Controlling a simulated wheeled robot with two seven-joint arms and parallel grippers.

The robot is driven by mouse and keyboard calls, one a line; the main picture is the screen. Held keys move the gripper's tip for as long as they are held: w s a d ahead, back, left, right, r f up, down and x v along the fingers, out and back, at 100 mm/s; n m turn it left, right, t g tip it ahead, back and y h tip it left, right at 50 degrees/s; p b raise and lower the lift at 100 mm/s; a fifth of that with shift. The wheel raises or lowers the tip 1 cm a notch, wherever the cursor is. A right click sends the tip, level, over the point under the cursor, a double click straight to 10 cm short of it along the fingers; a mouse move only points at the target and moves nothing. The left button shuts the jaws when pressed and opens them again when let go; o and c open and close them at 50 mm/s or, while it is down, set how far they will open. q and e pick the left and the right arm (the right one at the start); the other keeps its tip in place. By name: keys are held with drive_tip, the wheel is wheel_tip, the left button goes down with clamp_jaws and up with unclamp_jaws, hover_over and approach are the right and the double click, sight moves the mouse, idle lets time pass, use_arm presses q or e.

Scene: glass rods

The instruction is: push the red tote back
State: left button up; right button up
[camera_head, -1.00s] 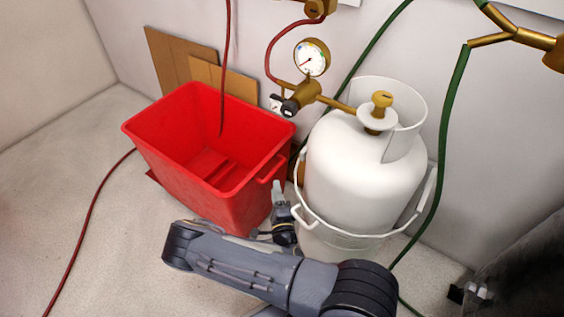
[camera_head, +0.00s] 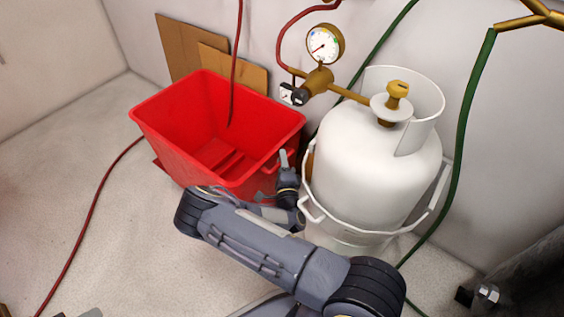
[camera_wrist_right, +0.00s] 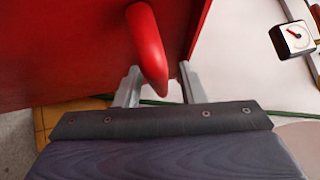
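The red tote (camera_head: 180,150) stands upright on the floor near the back wall, left of the white gas cylinder; it looks empty. Its right-end handle (camera_wrist_right: 148,50) shows as a red loop in the right wrist view. My right gripper (camera_head: 286,165) is at this end of the tote, between tote and cylinder. In the wrist view, the right gripper's two fingers (camera_wrist_right: 158,88) are apart on either side of the handle, with a gap visible at the right finger. Contact with the handle is unclear. I cannot make out my left gripper in any view.
The white cylinder (camera_head: 370,165), with a wire handle around it, stands close right of my gripper. A gauge (camera_head: 325,43) and brass valve hang above. Brown panels (camera_head: 187,45) lean on the wall behind the tote. A red hose (camera_head: 95,205) crosses the floor at left.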

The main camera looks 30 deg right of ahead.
clamp_jaws()
